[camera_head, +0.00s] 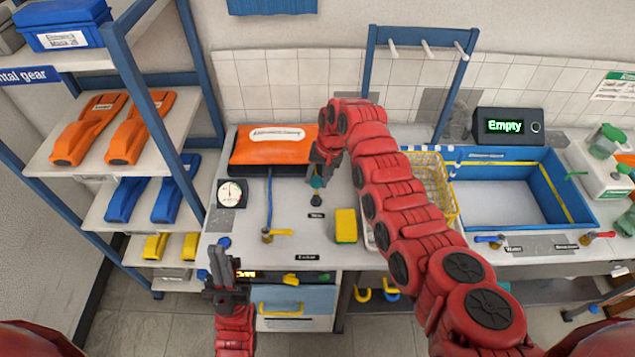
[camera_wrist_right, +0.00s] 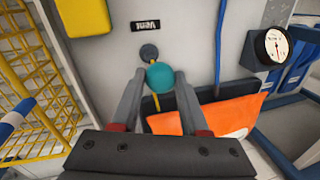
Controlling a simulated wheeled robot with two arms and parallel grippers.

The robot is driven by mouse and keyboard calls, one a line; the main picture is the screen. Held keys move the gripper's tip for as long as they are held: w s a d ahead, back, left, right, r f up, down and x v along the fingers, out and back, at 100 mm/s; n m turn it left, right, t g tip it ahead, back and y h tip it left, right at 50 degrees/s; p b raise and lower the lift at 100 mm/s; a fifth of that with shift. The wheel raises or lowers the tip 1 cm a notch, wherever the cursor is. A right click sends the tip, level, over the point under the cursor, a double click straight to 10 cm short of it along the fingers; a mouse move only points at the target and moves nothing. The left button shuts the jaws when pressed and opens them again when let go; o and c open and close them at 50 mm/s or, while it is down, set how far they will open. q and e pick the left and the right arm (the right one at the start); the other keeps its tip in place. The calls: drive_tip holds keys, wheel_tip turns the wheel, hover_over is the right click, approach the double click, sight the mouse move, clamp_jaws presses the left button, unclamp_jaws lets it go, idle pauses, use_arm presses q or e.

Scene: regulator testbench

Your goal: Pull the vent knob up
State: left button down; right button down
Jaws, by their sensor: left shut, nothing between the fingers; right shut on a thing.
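The vent knob is a teal ball (camera_wrist_right: 160,75) on a thin stem above a grey round base, beside a black "Vent" label (camera_wrist_right: 146,26). It also shows in the head view (camera_head: 316,182) just below my right gripper. My right gripper (camera_head: 320,166) reaches down over the bench and is shut on the knob, with a finger on each side of the ball in the wrist view (camera_wrist_right: 157,80). My left gripper (camera_head: 218,252) is shut and empty, pointing up in front of the bench's front left corner, apart from the knob.
An orange bag (camera_head: 270,148) lies behind the knob, and a round gauge (camera_head: 231,193) and brass valve (camera_head: 275,235) stand to its left. A yellow sponge (camera_head: 346,226) and yellow basket (camera_head: 437,178) are to its right. A blue-rimmed basin (camera_head: 573,196) is further right.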

sight(318, 178)
drive_tip(key=shift+r, duration=0.15)
drive_tip(key=shift+c, duration=2)
unclamp_jaws()
drive_tip(key=shift+r, duration=0.1)
drive_tip(key=shift+w+d+r+b, duration=0.1)
drive_tip(key=shift+r+b, duration=0.25)
drive_tip(key=shift+r, duration=0.15)
drive_tip(key=b+v, duration=0.2)
drive_tip(key=v, duration=0.2)
drive_tip(key=shift+d+r, duration=0.15)
drive_tip(key=shift+r, duration=0.1)
drive_tip(key=b+v, duration=0.1)
drive_tip(key=v, duration=1)
drive_tip(key=shift+r+b, duration=0.3)
drive_tip(key=shift+r, duration=0.1)
